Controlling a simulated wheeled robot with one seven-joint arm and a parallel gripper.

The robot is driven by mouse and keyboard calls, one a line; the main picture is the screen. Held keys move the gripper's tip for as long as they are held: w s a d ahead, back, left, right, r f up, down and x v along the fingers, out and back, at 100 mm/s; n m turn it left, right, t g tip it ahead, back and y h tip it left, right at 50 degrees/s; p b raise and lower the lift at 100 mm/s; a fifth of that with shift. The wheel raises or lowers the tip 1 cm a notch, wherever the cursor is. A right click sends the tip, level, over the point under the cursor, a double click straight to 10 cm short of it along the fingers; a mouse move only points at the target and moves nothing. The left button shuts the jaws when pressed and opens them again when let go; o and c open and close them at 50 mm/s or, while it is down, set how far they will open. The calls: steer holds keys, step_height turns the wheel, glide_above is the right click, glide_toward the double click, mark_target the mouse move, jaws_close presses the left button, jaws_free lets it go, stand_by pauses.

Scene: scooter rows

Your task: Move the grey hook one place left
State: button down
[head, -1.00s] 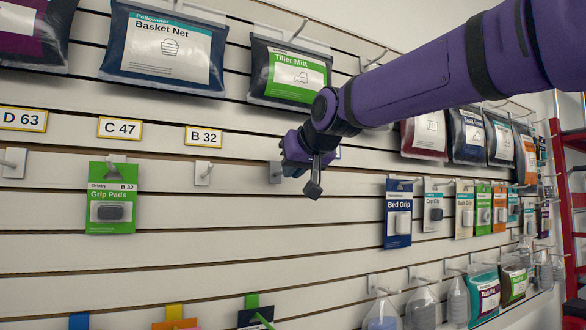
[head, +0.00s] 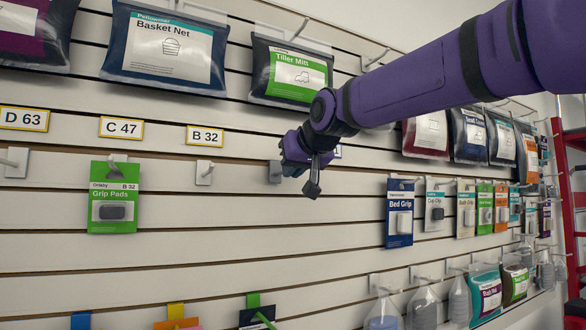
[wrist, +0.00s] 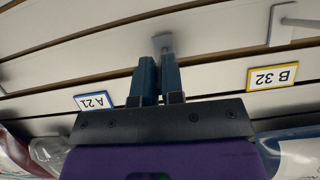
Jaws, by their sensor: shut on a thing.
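The grey hook (head: 275,172) is on the slatted wall, right of the empty white hook under B 32 (head: 204,172). Its plate shows just left of my gripper (head: 312,184) in the head view; the rest is hidden. In the wrist view, which is upside down, the grey hook's plate (wrist: 163,43) lies against the wall just beyond the fingertips. My gripper (wrist: 158,72) is shut on the hook's outer part between its two dark fingers. The A 21 label (wrist: 95,101) and the B 32 label (wrist: 272,77) are on either side.
A Grip Pads pack (head: 114,198), marked B 32, hangs under the C 47 label (head: 121,128). The D 63 label (head: 23,119) is further left. A Tiller Mitt pack (head: 290,75) hangs above. Bed Grip (head: 398,213) and other packs hang to the right. The wall below the grey hook is bare.

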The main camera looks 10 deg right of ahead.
steer(key=shift+w+a, duration=0.1)
steer(key=shift+w, duration=0.3)
stand_by(0.9)
steer(key=shift+w+f, duration=0.1)
steer(key=shift+f, duration=0.45)
stand_by(1.8)
steer(key=c, duration=1.2)
jaws_free()
steer(key=shift+w, duration=0.15)
steer(key=shift+o, duration=0.2)
steer(key=v, duration=1.1)
steer(key=s+d+f+m+g+h, duration=0.1)
steer(key=s+d+f+g, duration=0.1)
steer(key=s+d+f, duration=0.3)
steer(key=s+d+f+m+g+h, duration=0.1)
steer(key=s+d+f+g, duration=0.2)
steer(key=s+d+f, duration=0.3)
steer(key=s+d+f+m+g+h, duration=0.1)
steer(key=s+d+f, duration=0.5)
steer(key=s+f, duration=0.7)
step_height(320, 180, down, 9)
steer(key=shift+g+h, duration=0.5)
steer(key=shift+g, duration=0.2)
steer(key=shift+w, duration=0.1)
